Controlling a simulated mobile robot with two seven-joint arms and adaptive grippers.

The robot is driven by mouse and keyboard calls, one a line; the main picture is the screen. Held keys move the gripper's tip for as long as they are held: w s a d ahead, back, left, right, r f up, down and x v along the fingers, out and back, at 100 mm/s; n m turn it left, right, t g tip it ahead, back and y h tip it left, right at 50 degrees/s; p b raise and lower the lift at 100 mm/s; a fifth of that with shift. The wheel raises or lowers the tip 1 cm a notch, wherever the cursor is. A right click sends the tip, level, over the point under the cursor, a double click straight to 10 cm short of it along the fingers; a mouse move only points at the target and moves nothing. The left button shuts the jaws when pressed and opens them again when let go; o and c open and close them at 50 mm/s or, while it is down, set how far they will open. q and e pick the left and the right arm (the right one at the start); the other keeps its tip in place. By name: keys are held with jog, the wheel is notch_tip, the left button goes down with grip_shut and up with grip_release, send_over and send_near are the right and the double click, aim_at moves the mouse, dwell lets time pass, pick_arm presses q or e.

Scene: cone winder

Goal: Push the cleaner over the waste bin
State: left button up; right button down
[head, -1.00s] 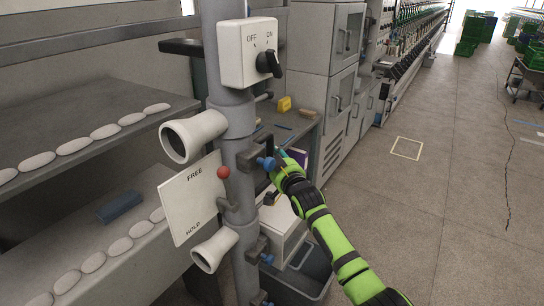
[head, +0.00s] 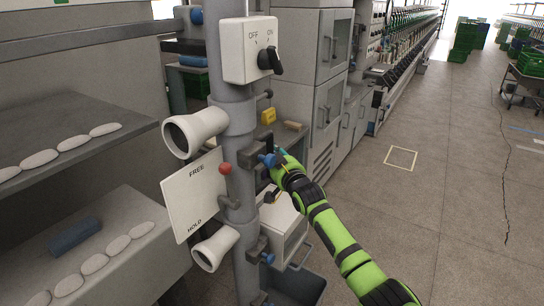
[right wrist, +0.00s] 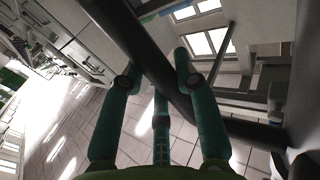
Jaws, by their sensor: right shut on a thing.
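The cleaner is a grey upright column (head: 240,185) with white funnel nozzles (head: 196,132), an OFF/ON switch box (head: 250,50) and a FREE/HOLD plate (head: 196,194). A red knob sits beside the plate. My right gripper (head: 272,163) is at the dark handle (head: 263,143) on the column's right side. In the right wrist view its green fingers are shut around a dark bar (right wrist: 158,75). A grey open waste bin (head: 312,289) shows low, just right of the column's lower part; the column and picture edge hide some of it. My left gripper is out of view.
Shelves with white oval pieces (head: 40,158) and a blue block (head: 75,236) lie to the left. Grey cabinets (head: 322,70) and a long machine row run behind. The floor (head: 450,200) at right is open, with a yellow marked square (head: 401,158).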

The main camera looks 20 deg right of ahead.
jog(key=shift+d+r, duration=0.2)
jog(key=shift+r, duration=0.1)
jog(key=c, duration=1)
grip_release()
jog(key=shift+o, duration=0.5)
jog(key=shift+w+f, duration=0.2)
jog(key=shift+f, duration=0.05)
jog(key=s+d, duration=0.1)
jog(key=s, duration=1.1)
